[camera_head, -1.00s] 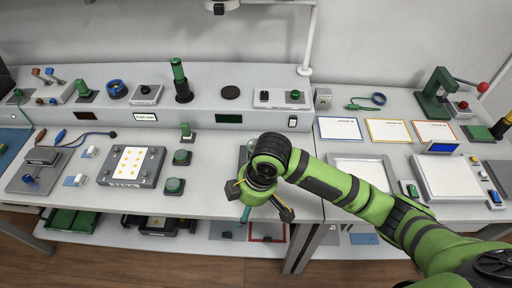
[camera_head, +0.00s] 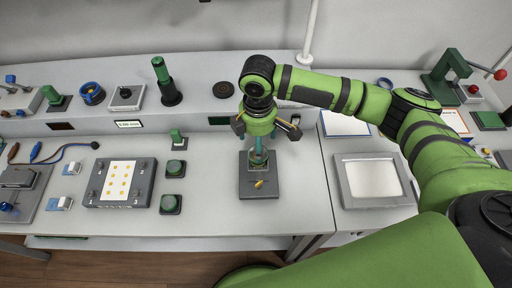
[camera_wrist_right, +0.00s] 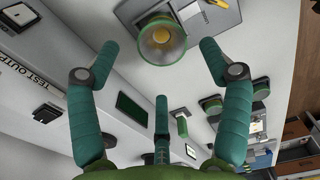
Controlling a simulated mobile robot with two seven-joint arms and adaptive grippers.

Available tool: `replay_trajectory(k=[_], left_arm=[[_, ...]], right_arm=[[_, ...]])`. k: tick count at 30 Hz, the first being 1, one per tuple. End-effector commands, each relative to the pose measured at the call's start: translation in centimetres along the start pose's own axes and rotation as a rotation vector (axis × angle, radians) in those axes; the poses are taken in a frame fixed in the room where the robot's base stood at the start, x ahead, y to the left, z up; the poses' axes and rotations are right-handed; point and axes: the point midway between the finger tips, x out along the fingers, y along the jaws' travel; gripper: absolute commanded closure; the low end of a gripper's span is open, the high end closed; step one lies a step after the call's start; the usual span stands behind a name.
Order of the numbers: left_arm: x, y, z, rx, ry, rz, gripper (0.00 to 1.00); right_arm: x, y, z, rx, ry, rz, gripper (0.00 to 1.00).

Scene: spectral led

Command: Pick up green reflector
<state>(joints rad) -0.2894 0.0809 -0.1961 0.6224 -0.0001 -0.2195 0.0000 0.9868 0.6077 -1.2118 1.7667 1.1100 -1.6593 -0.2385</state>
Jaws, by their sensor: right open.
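The green reflector (camera_wrist_right: 163,40), a round cup with a green rim and a yellowish centre, shows at the top of the right wrist view. It stands over a grey plate, which in the head view is the dark grey base (camera_head: 259,188) on the bench. My right gripper (camera_head: 259,150) is directly above that base, pointing down. In the right wrist view its teal fingers (camera_wrist_right: 158,60) are spread wide, with the reflector between the two upper fingertips and no visible contact. My left gripper is not in view.
A grey board with yellow dots (camera_head: 119,182) and green-topped blocks (camera_head: 175,168) stand to the left. A raised shelf behind holds a black and green cylinder (camera_head: 166,82). A framed white panel (camera_head: 372,181) lies to the right.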

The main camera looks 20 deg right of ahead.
Motion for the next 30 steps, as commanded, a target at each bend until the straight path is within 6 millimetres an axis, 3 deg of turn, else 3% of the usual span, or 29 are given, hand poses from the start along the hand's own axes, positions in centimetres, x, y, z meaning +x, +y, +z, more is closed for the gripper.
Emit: replay_trajectory(k=[3,7,12,18,22,30], left_arm=[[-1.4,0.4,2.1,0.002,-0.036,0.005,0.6],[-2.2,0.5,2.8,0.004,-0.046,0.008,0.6],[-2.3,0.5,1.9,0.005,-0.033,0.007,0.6],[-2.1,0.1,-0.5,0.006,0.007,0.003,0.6],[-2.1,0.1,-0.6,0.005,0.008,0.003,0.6],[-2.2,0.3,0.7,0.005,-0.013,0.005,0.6]], right_arm=[[1.2,-0.2,0.1,0.001,-0.002,-0.003,0.21],[3.4,-0.3,0.1,0.0,-0.002,-0.002,0.21],[4.9,-0.2,0.1,-0.001,0.0,0.001,0.21],[5.0,-0.2,0.1,-0.001,0.001,0.002,0.21],[5.0,-0.2,0.1,-0.001,0.001,0.002,0.61],[5.0,-0.2,0.1,-0.001,0.001,0.002,0.64]])
